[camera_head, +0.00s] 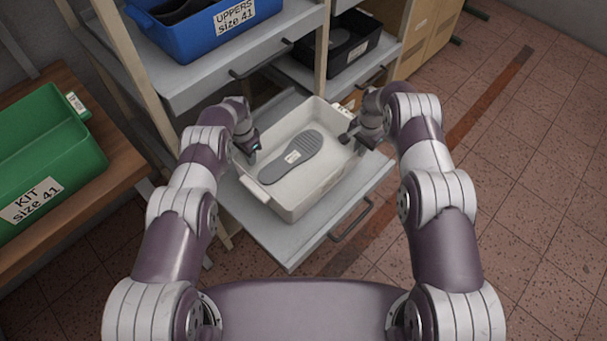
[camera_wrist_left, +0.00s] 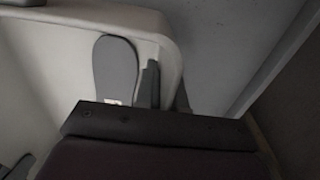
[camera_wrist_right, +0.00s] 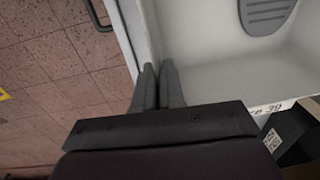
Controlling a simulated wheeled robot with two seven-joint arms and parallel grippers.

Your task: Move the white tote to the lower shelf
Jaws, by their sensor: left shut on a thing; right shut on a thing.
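The white tote (camera_head: 290,205) sits over the pulled-out grey lower shelf (camera_head: 270,233), with a grey shoe sole (camera_head: 291,158) lying inside it. I cannot tell whether its base touches the shelf. My left gripper (camera_head: 251,155) is shut on the tote's left wall; the wall (camera_wrist_left: 165,30) and sole (camera_wrist_left: 115,68) also show in the left wrist view. My right gripper (camera_head: 352,137) is shut on the tote's right wall; in the right wrist view its fingers (camera_wrist_right: 158,85) pinch the rim. A partly hidden size label shows there.
A blue bin (camera_head: 205,28) labelled uppers size 41 stands on the upper shelf at left. A black bin (camera_head: 345,48) stands on a shelf behind. A green kit bin (camera_head: 45,160) is on a wooden bench at left. The tiled floor at right is clear.

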